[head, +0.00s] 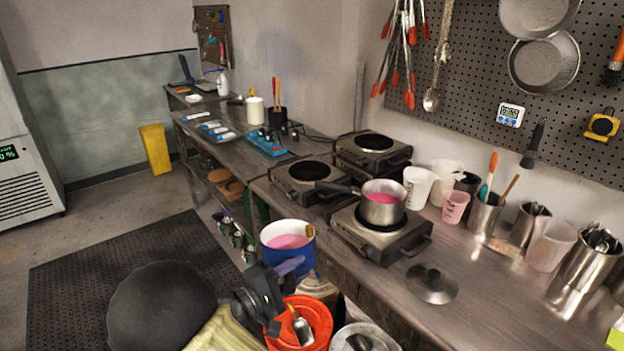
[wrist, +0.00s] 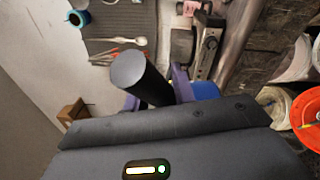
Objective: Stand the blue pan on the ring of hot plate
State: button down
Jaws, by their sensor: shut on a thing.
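The blue pan (head: 268,252) holds pink liquid and is upright in the head view, in front of the bench edge. My gripper (head: 291,266) is at its near side, shut on its handle. In the wrist view a dark round handle (wrist: 140,78) rises between the purple fingers, with a strip of the blue pan (wrist: 206,90) beside them. A hot plate (head: 285,181) on the left has a bare dark ring. Another hot plate (head: 345,158) behind it also has a bare ring. The near right hot plate (head: 378,254) carries a steel saucepan (head: 383,209) of pink liquid.
Jugs and steel tool pots line the wall. The saucepan's dark handle (head: 337,188) reaches left toward the left hot plate. An orange bucket (head: 318,320) stands below my gripper.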

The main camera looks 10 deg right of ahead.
jog(key=shift+w+d, duration=0.1)
jog(key=shift+d, duration=0.05)
jog(key=w+d+f+n+t+y, duration=0.2)
jog(key=d+f+n+t+y, duration=0.15)
jog(key=f, duration=0.35)
jog(key=w+d+f+n+t+y, duration=0.2)
jog(key=f+n+t+y, duration=0.15)
jog(key=f, duration=0.35)
jog(key=s+d+f+n+y, duration=0.2)
jog(key=d+f+y, duration=0.1)
jog(key=f, duration=0.5)
jog(key=s+d+f+n+t+y, duration=0.1)
jog(key=s+d+f+n+y, duration=0.1)
jog(key=f+y, duration=0.3)
notch_tip(320, 180, down, 3)
jog(key=shift+s+d+f+t+y, duration=0.2)
jog(key=shift+d+t+y, duration=0.1)
jog(key=shift+d, duration=0.3)
